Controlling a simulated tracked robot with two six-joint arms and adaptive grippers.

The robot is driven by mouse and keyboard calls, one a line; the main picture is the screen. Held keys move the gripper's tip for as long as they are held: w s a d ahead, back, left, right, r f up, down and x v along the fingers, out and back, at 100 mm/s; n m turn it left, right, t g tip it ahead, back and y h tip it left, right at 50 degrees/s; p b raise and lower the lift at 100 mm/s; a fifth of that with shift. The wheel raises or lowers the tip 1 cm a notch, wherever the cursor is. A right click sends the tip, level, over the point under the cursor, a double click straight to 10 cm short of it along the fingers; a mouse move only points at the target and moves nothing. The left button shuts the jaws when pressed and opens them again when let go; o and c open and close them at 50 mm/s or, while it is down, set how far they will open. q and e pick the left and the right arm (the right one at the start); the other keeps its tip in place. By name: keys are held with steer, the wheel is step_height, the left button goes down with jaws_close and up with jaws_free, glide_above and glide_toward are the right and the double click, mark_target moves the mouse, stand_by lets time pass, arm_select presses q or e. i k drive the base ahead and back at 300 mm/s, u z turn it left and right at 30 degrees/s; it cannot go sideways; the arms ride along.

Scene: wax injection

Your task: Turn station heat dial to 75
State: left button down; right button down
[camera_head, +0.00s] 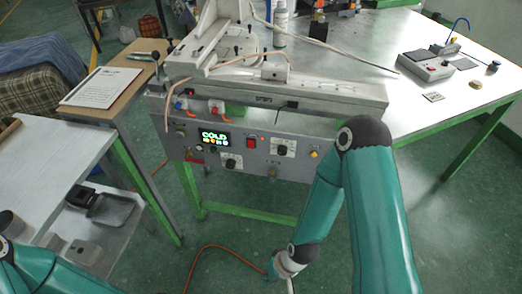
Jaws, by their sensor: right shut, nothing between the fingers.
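The station's control panel (300,164) is on the front of the grey machine, below its bed. Its lit display (214,136) reads "COLD". Dark round dials with pale scales sit at the panel's upper right (281,150) and lower left (231,162). Another dark knob (272,171) is low on the panel. I cannot tell which is the heat dial or read any setting. My right forearm hangs down in front of the floor. My right gripper (289,283) is shut and empty, well below the panel; its fingers barely show. My left gripper is out of view.
Hoses run around the machine. A red cable (215,247) lies on the green floor. A white side table (45,160) and papers (100,88) are at left.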

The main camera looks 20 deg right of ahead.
mark_target(282, 150)
steer(key=u, duration=0.25)
steer(key=k, duration=1.45)
steer(key=z, duration=0.35)
steer(key=i, duration=1)
steer(key=u, duration=0.1)
